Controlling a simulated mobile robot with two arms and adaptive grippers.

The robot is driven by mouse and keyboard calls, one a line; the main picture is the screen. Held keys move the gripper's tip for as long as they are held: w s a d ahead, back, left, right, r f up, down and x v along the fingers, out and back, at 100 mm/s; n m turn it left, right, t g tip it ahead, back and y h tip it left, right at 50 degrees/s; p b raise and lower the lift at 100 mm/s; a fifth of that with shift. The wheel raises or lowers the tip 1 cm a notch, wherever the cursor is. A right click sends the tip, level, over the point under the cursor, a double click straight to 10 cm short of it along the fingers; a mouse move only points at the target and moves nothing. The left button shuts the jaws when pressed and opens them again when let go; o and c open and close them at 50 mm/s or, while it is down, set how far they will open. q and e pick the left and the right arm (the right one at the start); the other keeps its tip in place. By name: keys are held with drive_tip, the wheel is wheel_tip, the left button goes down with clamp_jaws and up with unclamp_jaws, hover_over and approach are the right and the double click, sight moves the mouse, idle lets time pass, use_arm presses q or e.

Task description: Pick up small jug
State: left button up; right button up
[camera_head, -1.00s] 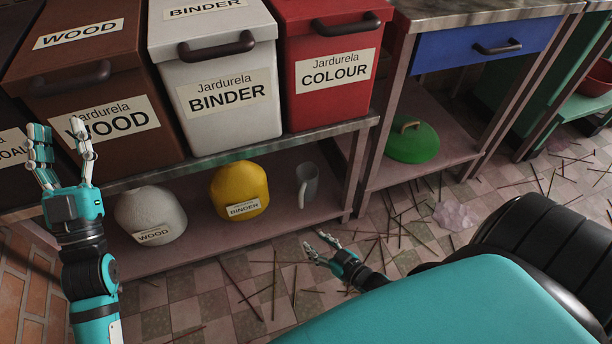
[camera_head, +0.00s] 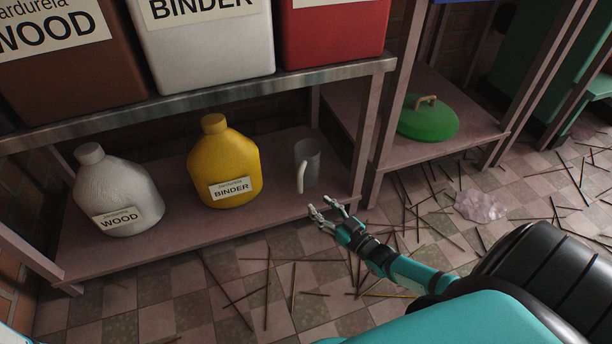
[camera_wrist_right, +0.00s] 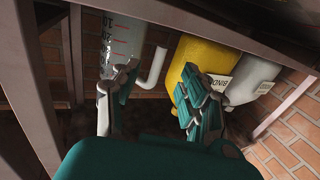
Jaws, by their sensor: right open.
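The small grey jug (camera_head: 311,161) stands upright on the lower shelf (camera_head: 285,205), right of the yellow bottle, its pale handle toward the front left. My right gripper (camera_head: 328,209) is open and empty in front of the shelf's edge, just below and near the jug. In the right wrist view the jug (camera_wrist_right: 127,38) shows as a translucent cylinder with red marks and a white handle, beyond the open fingers of the right gripper (camera_wrist_right: 150,100). Whether a finger touches it is unclear. My left gripper is not in view.
A yellow binder bottle (camera_head: 232,155) and a white wood bottle (camera_head: 125,185) share the shelf. The upper shelf edge (camera_head: 200,100) overhangs them and holds large bins. A shelf post (camera_head: 376,130) stands right of the jug. A green lid (camera_head: 425,122) lies beyond it. Sticks litter the floor.

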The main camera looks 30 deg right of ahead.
sight(302, 191)
drive_tip(key=w, duration=0.1)
drive_tip(key=w+b, duration=0.1)
drive_tip(key=w, duration=0.2)
drive_tip(key=shift+w+a+f+b, duration=0.1)
drive_tip(key=shift+w+a+b, duration=0.15)
drive_tip(key=shift+b, duration=0.15)
drive_tip(key=w+b, duration=0.4)
drive_tip(key=shift+a+f, duration=0.15)
drive_tip(key=shift+a, duration=0.2)
drive_tip(key=shift+w+r, duration=0.2)
drive_tip(key=shift+w, duration=0.35)
clamp_jaws()
